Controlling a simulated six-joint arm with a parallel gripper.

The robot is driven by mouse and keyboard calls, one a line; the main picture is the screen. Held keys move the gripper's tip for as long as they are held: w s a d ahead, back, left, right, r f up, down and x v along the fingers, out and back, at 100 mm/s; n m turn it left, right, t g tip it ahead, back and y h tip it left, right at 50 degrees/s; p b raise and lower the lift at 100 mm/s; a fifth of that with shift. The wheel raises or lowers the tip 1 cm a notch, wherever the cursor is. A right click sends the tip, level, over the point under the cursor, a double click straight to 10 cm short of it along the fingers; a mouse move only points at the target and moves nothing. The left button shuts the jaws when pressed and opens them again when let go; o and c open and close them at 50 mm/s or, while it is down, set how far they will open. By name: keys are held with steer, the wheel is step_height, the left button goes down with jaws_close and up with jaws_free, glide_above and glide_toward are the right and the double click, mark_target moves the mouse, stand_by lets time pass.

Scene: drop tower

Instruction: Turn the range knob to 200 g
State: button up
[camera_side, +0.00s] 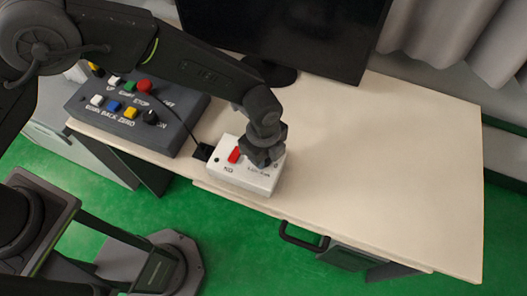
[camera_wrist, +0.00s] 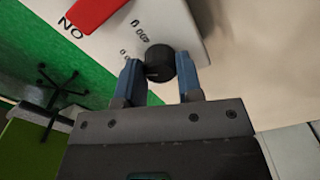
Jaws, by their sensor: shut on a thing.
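The range knob (camera_wrist: 158,62) is a small black round knob on a white box (camera_side: 235,181), with printed marks beside it in the wrist view. Its pointer setting cannot be read clearly. My gripper (camera_wrist: 160,78) has its two blue fingers on either side of the knob, shut on it. In the side view my gripper (camera_side: 263,155) is over the right part of the box and hides the knob. A red switch (camera_side: 235,155) is on the box, left of the gripper, and it also shows in the wrist view (camera_wrist: 95,12).
A dark control panel (camera_side: 135,110) with coloured buttons stands at the left of the table. A monitor (camera_side: 290,30) stands at the back. A cable runs to a black plug (camera_side: 203,151) beside the box. The table's right side (camera_side: 400,160) is clear.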

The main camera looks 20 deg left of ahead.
steer(key=o, duration=0.9)
steer(key=shift+r, duration=0.1)
step_height(320, 180, up, 14)
steer(key=shift+f, duration=0.15)
stand_by(0.4)
